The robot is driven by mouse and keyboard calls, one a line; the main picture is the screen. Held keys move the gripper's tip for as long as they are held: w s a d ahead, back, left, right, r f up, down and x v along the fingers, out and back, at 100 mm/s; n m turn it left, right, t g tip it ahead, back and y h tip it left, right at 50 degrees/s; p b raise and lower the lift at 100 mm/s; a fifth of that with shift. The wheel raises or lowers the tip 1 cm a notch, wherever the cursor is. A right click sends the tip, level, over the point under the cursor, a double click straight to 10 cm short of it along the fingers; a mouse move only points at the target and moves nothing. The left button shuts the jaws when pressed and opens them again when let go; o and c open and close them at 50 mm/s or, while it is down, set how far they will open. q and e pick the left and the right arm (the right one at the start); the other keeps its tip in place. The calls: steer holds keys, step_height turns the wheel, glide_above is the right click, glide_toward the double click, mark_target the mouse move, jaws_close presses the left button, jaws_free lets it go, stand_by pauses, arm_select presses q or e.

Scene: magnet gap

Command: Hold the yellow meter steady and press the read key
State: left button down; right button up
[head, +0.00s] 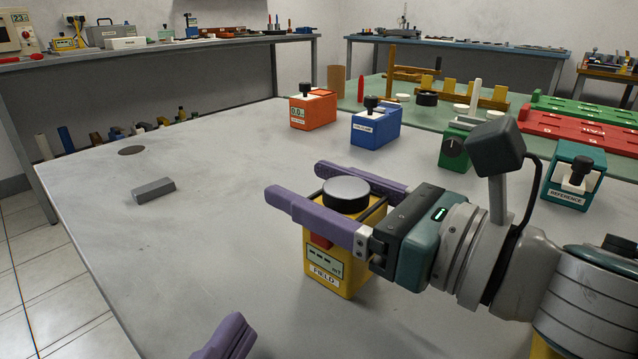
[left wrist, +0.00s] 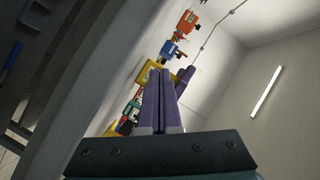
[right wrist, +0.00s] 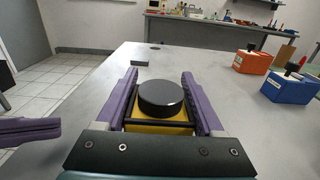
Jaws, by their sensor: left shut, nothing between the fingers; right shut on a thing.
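The yellow meter (head: 350,277), labelled FIELD, stands upright on the grey table. A round black knob (head: 346,189) is on its top, and its display shows dashes and mT. A red key (head: 321,241) shows on its front above the display, partly covered by a finger. My right gripper (head: 322,202) is shut on the meter, one purple finger on each side of its upper part; the right wrist view shows the meter's yellow top (right wrist: 160,128) between them. My left gripper (head: 228,338) is shut and empty, low in front of the meter and apart from it.
A grey block (head: 153,190) lies to the left on the table (head: 230,160). An orange box (head: 313,110) and a blue box (head: 375,126) stand behind the meter. A green dial box (head: 454,148) and a teal REFERENCE box (head: 571,182) are to the right. The table's left part is mostly clear.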

arm_select(q)
steer(key=r+n+y, duration=0.1)
steer(key=n, duration=0.1)
steer(key=s+r+n+y, duration=0.1)
steer(key=n+y, duration=0.1)
steer(key=s+a+r+n+y, duration=0.1)
steer(key=n+y, duration=0.1)
steer(key=n, duration=0.1)
steer(key=shift+t, duration=0.3)
steer(key=shift+w+d, duration=0.8)
steer(key=shift+w, duration=0.35)
steer(key=shift+w+d, duration=0.85)
steer(key=shift+w, duration=0.3)
steer(key=shift+w+d, duration=0.8)
steer(key=shift+w, duration=0.35)
steer(key=shift+w+d, duration=0.25)
steer(key=shift+w, duration=0.1)
steer(key=shift+w+d, duration=0.25)
steer(key=shift+w, duration=0.1)
steer(key=shift+s, duration=0.1)
steer(key=shift+s+a+r, duration=0.1)
steer(key=shift+s+a, duration=0.35)
steer(key=shift+s, duration=0.15)
steer(key=shift+s+a, duration=0.9)
steer(key=shift+s, duration=0.35)
steer(key=shift+s+a, duration=0.9)
steer(key=shift+s, duration=0.3)
